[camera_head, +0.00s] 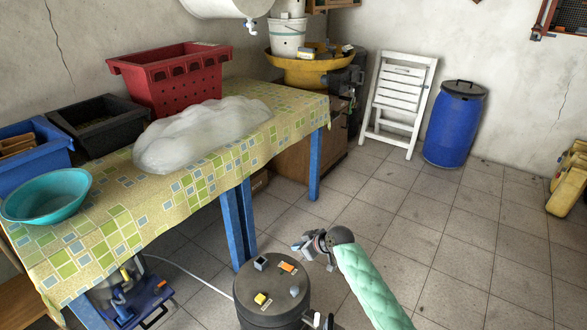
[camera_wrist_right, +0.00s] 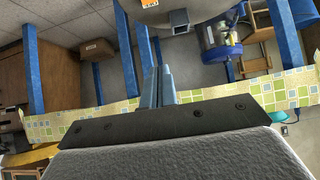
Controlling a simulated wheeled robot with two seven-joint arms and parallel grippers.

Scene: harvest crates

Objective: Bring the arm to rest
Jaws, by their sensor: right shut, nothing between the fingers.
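My right arm (camera_head: 372,285), in a pale green padded sleeve, comes in from the bottom right of the head view. Its gripper (camera_head: 305,243) is in front of the patterned table, to the right of the table's blue legs and above the tiled floor. In the right wrist view the gripper's two grey fingers (camera_wrist_right: 157,88) lie together, shut, with nothing between them. My left gripper is not in view.
The table (camera_head: 110,235) holds a red crate (camera_head: 175,85), a black crate (camera_head: 98,128), a blue crate (camera_head: 35,165), a teal bowl (camera_head: 45,200) and a white lump (camera_head: 205,132). A white folding chair (camera_head: 400,95) and blue barrel (camera_head: 455,125) stand behind.

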